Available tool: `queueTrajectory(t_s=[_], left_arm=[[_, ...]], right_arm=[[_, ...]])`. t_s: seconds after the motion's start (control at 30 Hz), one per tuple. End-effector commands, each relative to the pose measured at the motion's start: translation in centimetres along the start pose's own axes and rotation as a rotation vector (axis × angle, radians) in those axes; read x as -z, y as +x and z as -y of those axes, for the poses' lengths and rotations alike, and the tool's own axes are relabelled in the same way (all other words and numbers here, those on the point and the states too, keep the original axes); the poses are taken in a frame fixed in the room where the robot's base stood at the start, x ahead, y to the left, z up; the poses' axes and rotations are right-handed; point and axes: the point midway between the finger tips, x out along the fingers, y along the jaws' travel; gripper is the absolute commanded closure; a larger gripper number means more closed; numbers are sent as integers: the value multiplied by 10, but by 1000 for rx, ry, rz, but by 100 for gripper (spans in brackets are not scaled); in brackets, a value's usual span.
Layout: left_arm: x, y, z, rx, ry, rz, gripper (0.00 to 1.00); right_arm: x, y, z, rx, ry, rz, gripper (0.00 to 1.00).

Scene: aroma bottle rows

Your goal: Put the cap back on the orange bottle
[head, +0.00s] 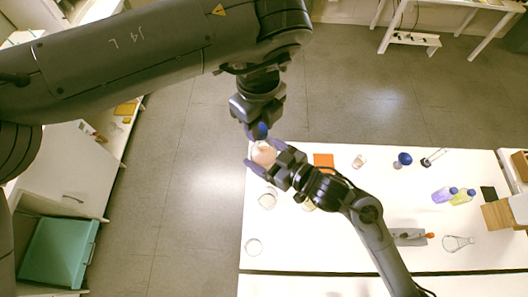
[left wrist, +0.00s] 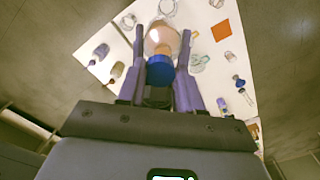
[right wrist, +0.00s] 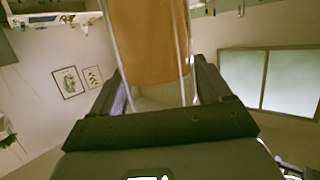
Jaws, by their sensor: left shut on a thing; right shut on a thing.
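My left gripper (head: 258,132) is shut on the blue cap (head: 261,130) and points down over the table's far left corner. The cap also shows between the fingers in the left wrist view (left wrist: 160,74). My right gripper (head: 264,157) is shut on the clear bottle with orange contents (head: 265,154), just below the cap. The orange fill (right wrist: 150,45) is large between its fingers in the right wrist view. In the left wrist view the bottle (left wrist: 161,38) lines up nearly behind the cap. Its mouth is hidden, so I cannot tell whether cap and bottle touch.
The white table (head: 330,240) carries an orange square (head: 324,160), several glass vessels, a blue round object (head: 405,158), a purple bottle (head: 444,195) and a yellow bottle (head: 462,197). Wooden boxes (head: 497,215) stand at the right. My right arm crosses the table's middle.

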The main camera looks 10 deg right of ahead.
Motion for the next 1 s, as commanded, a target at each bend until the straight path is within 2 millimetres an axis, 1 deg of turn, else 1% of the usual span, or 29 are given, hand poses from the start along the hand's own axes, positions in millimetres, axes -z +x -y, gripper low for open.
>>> queueTrajectory(t_s=[0.1, 0.2, 0.63, 0.77, 1.0], left_arm=[[6, -7, 4, 1, 80, 1, 97], [9, -10, 5, 1, 116, 0, 97], [10, -10, 5, 1, 126, 0, 97], [10, -7, 5, 0, 126, -1, 97], [9, 10, 5, -1, 125, 0, 97]], right_arm=[[1, 0, 0, 0, 0, -3, 77], [1, 0, 0, 0, 0, -3, 77], [1, 0, 0, 0, 0, -3, 77], [1, 0, 0, 0, 0, -3, 77], [1, 0, 0, 0, 0, -3, 77]])
